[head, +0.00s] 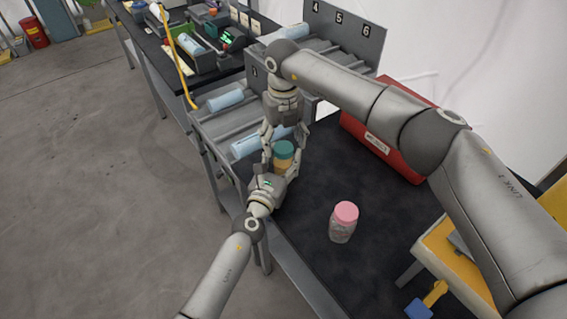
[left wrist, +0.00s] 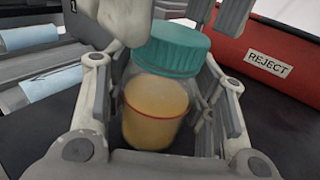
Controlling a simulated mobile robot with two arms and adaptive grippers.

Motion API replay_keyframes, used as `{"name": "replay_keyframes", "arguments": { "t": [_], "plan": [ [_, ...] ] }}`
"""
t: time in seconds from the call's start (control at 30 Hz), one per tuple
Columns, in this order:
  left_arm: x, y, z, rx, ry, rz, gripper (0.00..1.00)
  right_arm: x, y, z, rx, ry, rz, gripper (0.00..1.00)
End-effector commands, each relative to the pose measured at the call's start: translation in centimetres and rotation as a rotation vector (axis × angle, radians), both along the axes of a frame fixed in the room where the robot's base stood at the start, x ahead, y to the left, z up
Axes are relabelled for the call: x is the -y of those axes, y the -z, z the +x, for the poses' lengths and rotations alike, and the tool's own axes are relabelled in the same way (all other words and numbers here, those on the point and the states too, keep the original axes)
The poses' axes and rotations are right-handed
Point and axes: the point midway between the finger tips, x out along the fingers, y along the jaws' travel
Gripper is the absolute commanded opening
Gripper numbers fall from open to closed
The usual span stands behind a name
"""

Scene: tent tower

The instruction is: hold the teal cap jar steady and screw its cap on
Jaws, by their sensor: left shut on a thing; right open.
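The teal cap jar (head: 281,167) is clear with yellow-orange contents and stands upright at the table's left side; it fills the middle of the left wrist view (left wrist: 155,108). Its teal cap (head: 284,149) sits on the jar's mouth, also seen in the left wrist view (left wrist: 172,50); I cannot tell how tight it is. My left gripper (head: 273,172) is shut on the jar's body, one finger on each side. My right gripper (head: 285,136) is open above, its fingers on either side of the cap; contact is unclear.
A pink-capped jar (head: 343,222) stands on the dark table to the right. A red REJECT bin (head: 385,145) is behind it. Grey racks (head: 222,125) with blue cylinders (head: 226,100) lie at the left and back. A yellow object (head: 455,262) is at the right.

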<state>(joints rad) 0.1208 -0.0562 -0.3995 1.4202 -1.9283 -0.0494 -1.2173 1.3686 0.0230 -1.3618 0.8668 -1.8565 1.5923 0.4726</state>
Motion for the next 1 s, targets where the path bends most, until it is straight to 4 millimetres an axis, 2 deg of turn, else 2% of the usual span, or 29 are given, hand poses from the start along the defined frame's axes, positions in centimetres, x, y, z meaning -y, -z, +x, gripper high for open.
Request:
{"name": "replay_keyframes", "arguments": {
  "t": [0.3, 0.5, 0.67, 0.93, 0.97, 1.0],
  "plan": [
    [0.0, 0.0, 0.0, 0.0, -0.001, 0.0, 0.0, 0.0, -6.8, 0.1, 0.004, 0.0, 0.0, 0.67],
    [0.0, 0.0, 0.0, 0.0, -0.001, 0.0, 0.0, 0.0, -9.8, 0.1, 0.003, 0.001, 0.001, 0.67],
    [0.0, 0.0, 0.0, 0.0, -0.001, 0.0, 0.0, 0.0, -10.7, 0.0, 0.001, 0.0, 0.001, 0.67],
    [0.0, 0.0, 0.0, 0.0, -0.001, 0.0, 0.0, 0.0, -10.8, 0.0, 0.0, 0.0, 0.001, 0.67],
    [0.0, 0.0, 0.0, 0.0, -0.001, 0.0, 0.54, 0.0, -10.8, 0.0, 0.0, 0.0, 0.001, 0.67],
    [0.0, 0.0, 0.0, 0.0, -0.001, 0.0, 0.59, 0.0, -10.8, 0.0, 0.0, 0.0, 0.001, 0.67]
  ]
}}
